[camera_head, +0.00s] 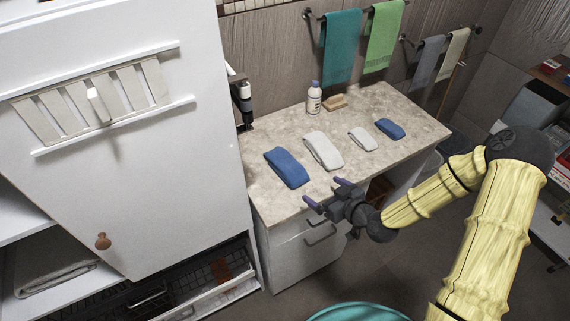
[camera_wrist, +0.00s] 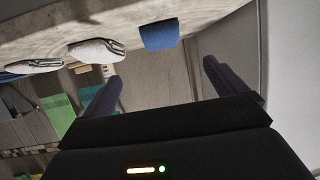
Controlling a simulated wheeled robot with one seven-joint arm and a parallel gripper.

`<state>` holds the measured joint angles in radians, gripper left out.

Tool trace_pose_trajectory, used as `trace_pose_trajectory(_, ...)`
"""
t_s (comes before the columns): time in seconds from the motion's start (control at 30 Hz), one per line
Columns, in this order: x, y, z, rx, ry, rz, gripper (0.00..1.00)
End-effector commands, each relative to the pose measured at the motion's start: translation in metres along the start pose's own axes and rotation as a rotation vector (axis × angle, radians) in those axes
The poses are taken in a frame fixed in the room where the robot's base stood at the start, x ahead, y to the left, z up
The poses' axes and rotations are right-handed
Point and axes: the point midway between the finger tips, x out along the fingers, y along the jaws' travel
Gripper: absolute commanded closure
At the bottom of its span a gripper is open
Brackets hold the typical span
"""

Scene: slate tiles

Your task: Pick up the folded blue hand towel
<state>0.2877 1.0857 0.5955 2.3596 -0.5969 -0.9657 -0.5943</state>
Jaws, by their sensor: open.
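A larger folded blue towel (camera_head: 287,167) lies on the left part of the stone counter, near the white cabinet. A smaller folded blue cloth (camera_head: 390,129) lies toward the right end. My gripper (camera_head: 326,192) is open and empty by the counter's front edge, to the right of and nearer than the larger blue towel, apart from it. In the wrist view, a blue towel (camera_wrist: 160,34) appears beyond the gap between my open fingers (camera_wrist: 160,77); nothing is between them. It looks like the larger one.
Two folded white towels (camera_head: 323,150) (camera_head: 362,139) lie between the blue ones. A bottle (camera_head: 314,98) and a soap dish (camera_head: 335,102) stand at the back. The tall white cabinet (camera_head: 120,130) bounds the counter's left. Teal (camera_head: 341,48) and green towels (camera_head: 383,36) hang behind.

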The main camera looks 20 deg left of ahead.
Motion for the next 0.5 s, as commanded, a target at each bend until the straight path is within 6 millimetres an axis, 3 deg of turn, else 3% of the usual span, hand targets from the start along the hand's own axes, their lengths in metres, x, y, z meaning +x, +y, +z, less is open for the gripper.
trace_pose_trajectory(0.5, 0.085, -0.001, -0.002, 0.001, 0.001, 0.0, 0.04)
